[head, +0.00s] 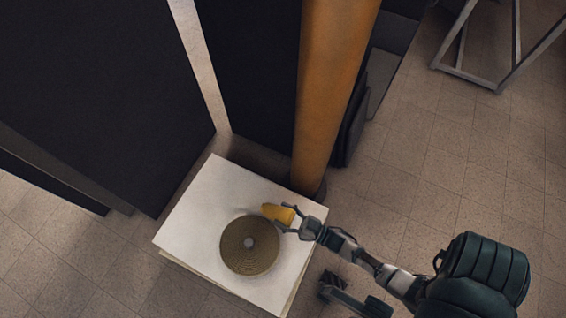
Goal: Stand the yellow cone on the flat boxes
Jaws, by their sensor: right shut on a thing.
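The yellow cone (276,213) is in my right gripper (285,220), which is shut on it. The cone lies tilted on its side, pointing left, above or at the upper right part of the flat boxes (208,196). I cannot tell whether it touches the top. The flat boxes form a low pale stack with a white top. A round brown ribbed thing (237,255) with a light centre sits on the boxes, just below and left of the cone. My left gripper is not in view.
An orange pillar (330,90) rises behind the boxes' upper right corner. Large dark panels (100,90) stand behind and left. A grey metal frame (480,78) stands at the upper right. The white top is bare on its left and upper parts.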

